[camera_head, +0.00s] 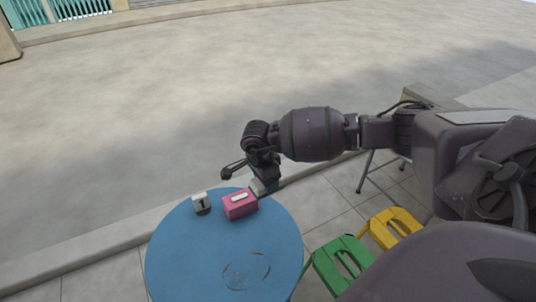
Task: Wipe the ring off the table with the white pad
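A thin dark ring (247,271) marks the front part of the round blue table (185,262). My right gripper (266,190) comes in from the right and points down at the table's back right edge, close beside a pink box (240,207). Its fingertips are small and partly hidden, so I cannot tell whether it is open or shut, or whether it holds anything. I cannot make out the white pad for certain. My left gripper is not in view.
A green stool (343,262) and a yellow stool (394,226) stand right of the table. The tabletop around the ring is clear.

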